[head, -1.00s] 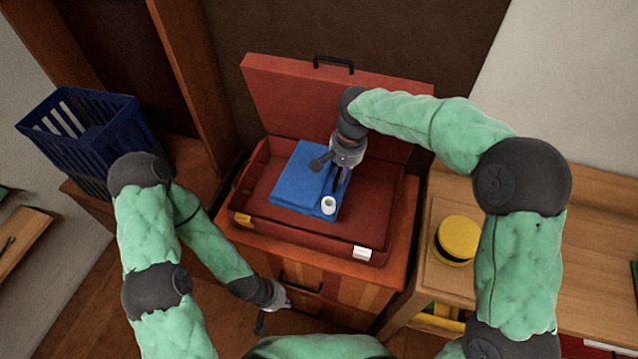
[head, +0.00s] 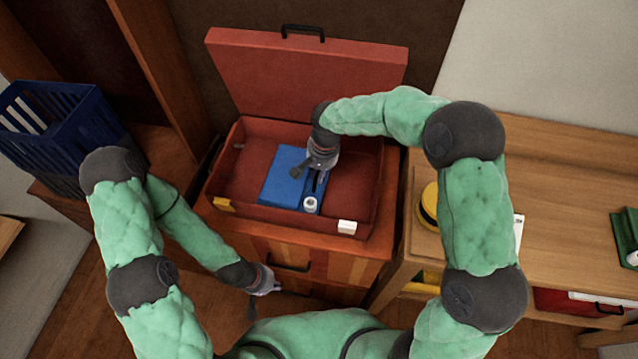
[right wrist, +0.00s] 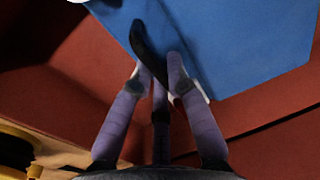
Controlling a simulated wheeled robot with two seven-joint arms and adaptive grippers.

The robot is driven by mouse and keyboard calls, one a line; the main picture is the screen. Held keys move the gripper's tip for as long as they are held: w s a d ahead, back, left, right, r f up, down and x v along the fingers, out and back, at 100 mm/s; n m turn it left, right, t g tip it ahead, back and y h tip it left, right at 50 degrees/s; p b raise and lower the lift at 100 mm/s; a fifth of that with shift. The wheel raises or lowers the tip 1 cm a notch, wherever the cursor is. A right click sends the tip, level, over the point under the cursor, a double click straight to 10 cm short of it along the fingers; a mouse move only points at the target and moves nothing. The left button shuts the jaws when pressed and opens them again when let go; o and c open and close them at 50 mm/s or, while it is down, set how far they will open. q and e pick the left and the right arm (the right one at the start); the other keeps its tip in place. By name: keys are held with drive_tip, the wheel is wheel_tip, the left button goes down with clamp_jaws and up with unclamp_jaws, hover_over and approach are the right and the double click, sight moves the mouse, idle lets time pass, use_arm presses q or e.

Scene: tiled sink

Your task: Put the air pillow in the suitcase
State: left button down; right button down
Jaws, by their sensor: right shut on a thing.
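The air pillow (head: 285,177) is a flat blue piece with a white valve (head: 311,204) at its front right corner. It lies flat inside the open red suitcase (head: 226,190), or just above its floor; the exact contact is hard to tell. My right gripper (head: 317,188) reaches down from above and is shut on the pillow near its right edge. In the right wrist view its fingers (right wrist: 158,78) are at the edge of the blue pillow (right wrist: 240,45). My left gripper (head: 266,284) hangs empty in front of the cabinet, low and away from the suitcase; its finger opening is unclear.
The suitcase lid (head: 300,75) stands open at the back. The suitcase rests on a wooden cabinet (head: 310,251). A blue basket (head: 55,125) is at the left. A wooden table (head: 560,190) with a yellow round object (head: 428,207) is at the right.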

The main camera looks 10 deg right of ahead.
wheel_tip(320, 180, down, 5)
drive_tip(key=shift+b, duration=0.5)
drive_tip(key=c, duration=1.2)
unclamp_jaws()
drive_tip(key=shift+f, duration=0.15)
wheel_tip(320, 180, up, 12)
drive_tip(key=d+p, duration=0.1)
drive_tip(key=p, duration=0.1)
drive_tip(key=shift+s+p, duration=0.3)
